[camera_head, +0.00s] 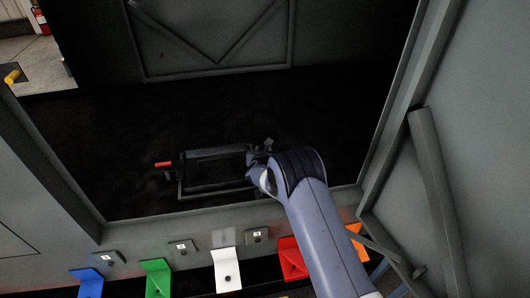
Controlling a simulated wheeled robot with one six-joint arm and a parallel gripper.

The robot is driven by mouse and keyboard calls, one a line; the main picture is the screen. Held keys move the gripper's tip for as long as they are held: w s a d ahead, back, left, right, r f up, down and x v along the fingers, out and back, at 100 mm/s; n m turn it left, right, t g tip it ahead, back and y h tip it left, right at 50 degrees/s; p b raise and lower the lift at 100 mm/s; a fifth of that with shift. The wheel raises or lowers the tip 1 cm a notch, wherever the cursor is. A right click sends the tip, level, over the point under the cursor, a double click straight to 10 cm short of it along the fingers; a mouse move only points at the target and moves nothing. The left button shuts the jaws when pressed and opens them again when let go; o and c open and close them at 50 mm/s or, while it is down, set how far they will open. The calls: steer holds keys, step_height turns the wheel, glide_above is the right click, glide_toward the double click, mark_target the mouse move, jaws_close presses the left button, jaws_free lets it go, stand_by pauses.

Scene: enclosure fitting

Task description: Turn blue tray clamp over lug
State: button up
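A dark rectangular tray (215,168) lies on the black floor inside the enclosure, near its front edge. A red-ended clamp piece (163,164) sticks out at the tray's left side. My gripper (256,156) is at the tray's right end, close to it or touching it. The fingers are small and dark against the black floor, so I cannot tell whether they are open or hold anything. No blue clamp shows on the tray; the right end, where my gripper and wrist are, is partly hidden. The lug cannot be made out.
Along the front sill stand a blue bracket (90,281), a green bracket (157,277), a white bracket (227,270), a red bracket (292,259) and an orange piece (356,241). Grey enclosure walls rise at left and right. The black floor left of the tray is clear.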

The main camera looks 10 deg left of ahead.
steer(key=o, duration=0.7)
steer(key=shift+d+f, duration=0.25)
steer(key=shift+d, duration=0.05)
steer(key=b+v, duration=0.1)
steer(key=v, duration=1)
steer(key=shift+c, duration=0.4)
